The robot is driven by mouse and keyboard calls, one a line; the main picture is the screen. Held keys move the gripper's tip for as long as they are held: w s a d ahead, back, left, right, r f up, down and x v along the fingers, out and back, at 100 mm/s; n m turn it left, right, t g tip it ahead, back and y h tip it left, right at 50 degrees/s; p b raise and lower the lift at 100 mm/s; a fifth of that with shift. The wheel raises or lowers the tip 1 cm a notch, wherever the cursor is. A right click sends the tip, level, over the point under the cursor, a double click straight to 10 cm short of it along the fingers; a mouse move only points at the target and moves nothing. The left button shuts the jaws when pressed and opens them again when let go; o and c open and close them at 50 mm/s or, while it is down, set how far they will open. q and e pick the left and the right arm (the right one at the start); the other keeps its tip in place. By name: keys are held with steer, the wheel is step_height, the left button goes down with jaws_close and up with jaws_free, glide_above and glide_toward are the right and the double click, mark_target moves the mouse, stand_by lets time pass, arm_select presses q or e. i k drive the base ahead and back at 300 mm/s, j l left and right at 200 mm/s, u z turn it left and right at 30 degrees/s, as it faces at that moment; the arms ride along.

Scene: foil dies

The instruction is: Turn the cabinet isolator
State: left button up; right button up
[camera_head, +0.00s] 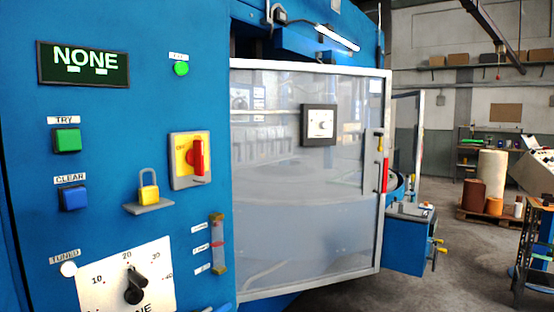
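The cabinet isolator is a red rotary handle (196,158) on a yellow plate (181,168) with a grey surround, on the blue cabinet front in the head view. The handle stands roughly upright. Small lettering that looks like "OFF" is at the plate's left; the other markings are too small to read. A yellow padlock (149,194) sits on a small grey ledge (150,207) below and left of the isolator, apart from it. Neither of my grippers is in view.
The blue cabinet (110,130) carries a "NONE" display (83,65), a green TRY button (67,140), a blue CLEAR button (73,198) and a dial (133,287). A framed transparent guard door (310,200) stands right of the isolator. Open floor lies farther right.

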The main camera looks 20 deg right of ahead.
mark_target(195, 156)
steer(key=z, duration=0.15)
steer(key=i+l+u, duration=0.15)
steer(key=u, duration=0.2)
steer(key=i+l+u, duration=0.15)
steer(key=u, duration=0.2)
steer(key=i+l+u, duration=0.1)
steer(key=l+u, duration=0.25)
